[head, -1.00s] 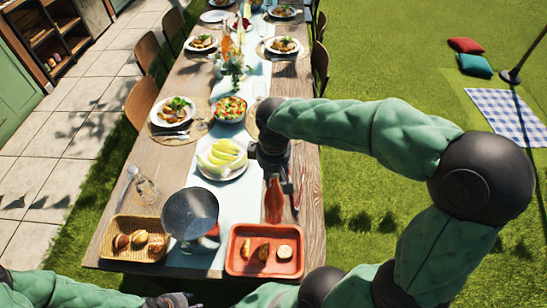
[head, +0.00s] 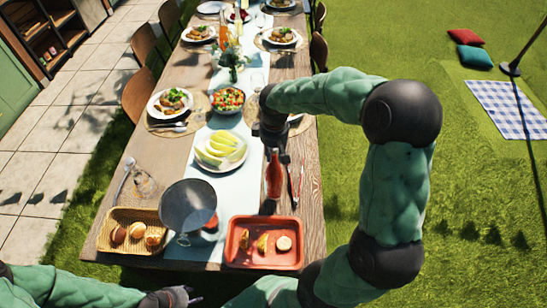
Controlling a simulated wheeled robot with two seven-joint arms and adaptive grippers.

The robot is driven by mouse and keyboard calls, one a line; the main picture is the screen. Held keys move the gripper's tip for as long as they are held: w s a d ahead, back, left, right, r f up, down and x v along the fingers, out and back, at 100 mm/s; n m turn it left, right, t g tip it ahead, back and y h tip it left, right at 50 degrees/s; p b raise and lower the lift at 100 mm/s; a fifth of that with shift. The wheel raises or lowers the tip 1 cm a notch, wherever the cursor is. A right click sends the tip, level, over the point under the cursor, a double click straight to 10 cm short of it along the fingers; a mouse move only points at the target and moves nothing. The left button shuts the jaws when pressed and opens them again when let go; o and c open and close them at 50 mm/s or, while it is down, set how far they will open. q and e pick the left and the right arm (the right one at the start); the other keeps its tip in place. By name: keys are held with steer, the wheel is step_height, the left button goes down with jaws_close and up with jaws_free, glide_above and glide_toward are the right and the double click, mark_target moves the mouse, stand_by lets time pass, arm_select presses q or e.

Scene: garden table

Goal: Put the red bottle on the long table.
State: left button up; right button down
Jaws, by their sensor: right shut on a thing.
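The red bottle (head: 274,180) is upright over the right side of the long table (head: 307,215), between the white runner and the tongs. My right gripper (head: 275,152) is shut on its upper part from above, and the gripper hides the bottle's top. A dark patch lies on the wood just below the bottle; I cannot tell whether its base touches the table. My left gripper (head: 175,297) is low at the bottom edge, in front of the table's near end. Its fingers are too small and dark to judge.
A red tray (head: 236,262) with food pieces and a basket of rolls (head: 107,245) stand at the near end. A dark pan (head: 188,206) is between them and the fruit plate (head: 220,165). Tongs (head: 295,186) lie right of the bottle.

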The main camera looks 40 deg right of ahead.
steer(key=shift+w+d+f+b, duration=0.1)
steer(key=shift+f+b, duration=0.1)
steer(key=shift+f, duration=0.6)
steer(key=shift+w+d+f+b, duration=0.1)
steer(key=shift+f+b, duration=0.1)
steer(key=shift+f, duration=0.75)
steer(key=c, duration=1)
jaws_free()
steer(key=shift+s+a, duration=0.1)
steer(key=shift+a, duration=0.05)
steer(key=shift+o, duration=0.2)
steer(key=shift+r, duration=0.45)
steer(key=r, duration=0.3)
steer(key=r+p, duration=0.1)
steer(key=r, duration=0.3)
steer(key=r+p, duration=0.1)
steer(key=r, duration=0.3)
steer(key=shift+s+a+r, duration=0.15)
steer(key=shift+s, duration=0.2)
